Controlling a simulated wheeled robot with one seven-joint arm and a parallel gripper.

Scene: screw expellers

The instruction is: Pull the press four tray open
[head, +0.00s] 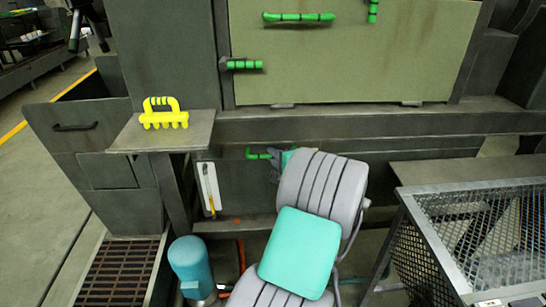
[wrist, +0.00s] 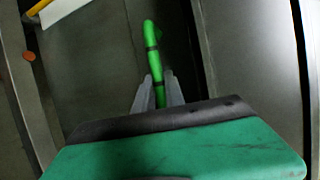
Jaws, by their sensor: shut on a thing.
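The tray is a dark grey metal front (head: 232,172) low on the machine, below the long beam. A green bar handle with dark bands (head: 256,154) is on it; in the wrist view the handle (wrist: 152,40) runs upward from between my fingers. My gripper (head: 276,162) is shut on the near end of this handle; its grey fingers (wrist: 158,92) lie on both sides of the bar. My grey and teal arm hides the right part of the tray front. I cannot tell whether the tray stands out from the machine.
A yellow toothed tool (head: 164,114) lies on a small shelf (head: 200,138) at the left. A teal cylinder (head: 190,262) stands below. A mesh cage (head: 480,240) is close at the right. A large green panel (head: 350,60) with green handles is above.

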